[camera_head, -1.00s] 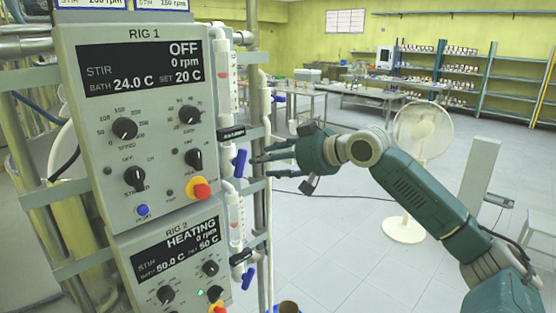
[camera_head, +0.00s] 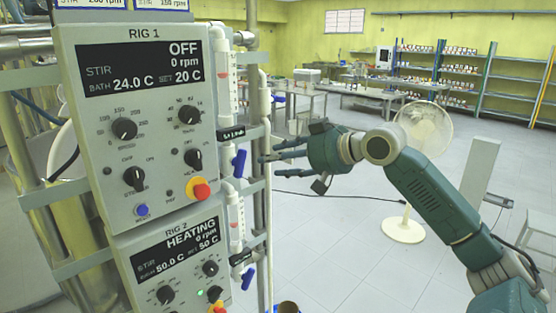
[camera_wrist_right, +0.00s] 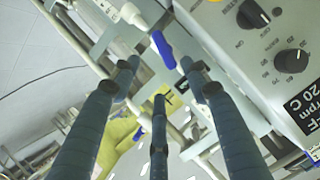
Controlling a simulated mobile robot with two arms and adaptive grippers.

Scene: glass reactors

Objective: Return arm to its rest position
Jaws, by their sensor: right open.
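My right arm (camera_head: 433,190) comes in from the lower right of the head view, with its green and grey links bent. My right gripper (camera_head: 275,153) points left toward the RIG 1 panel (camera_head: 140,125), its fingers spread open and empty. In the right wrist view the dark fingers (camera_wrist_right: 158,90) are apart, with nothing between them. A blue valve handle (camera_head: 239,163) on the white pipe is just left of the fingertips in the head view. The handle also shows past the fingers in the wrist view (camera_wrist_right: 163,49). My left gripper is not in view.
The RIG 2 panel (camera_head: 175,260) reads HEATING, and RIG 1 reads OFF. Vertical metal pipes (camera_head: 254,80) stand beside the panels. A white fan (camera_head: 424,130) stands on the floor behind my arm. Tables (camera_head: 370,95) and shelves are far back. Open floor (camera_head: 340,250) lies at the lower middle.

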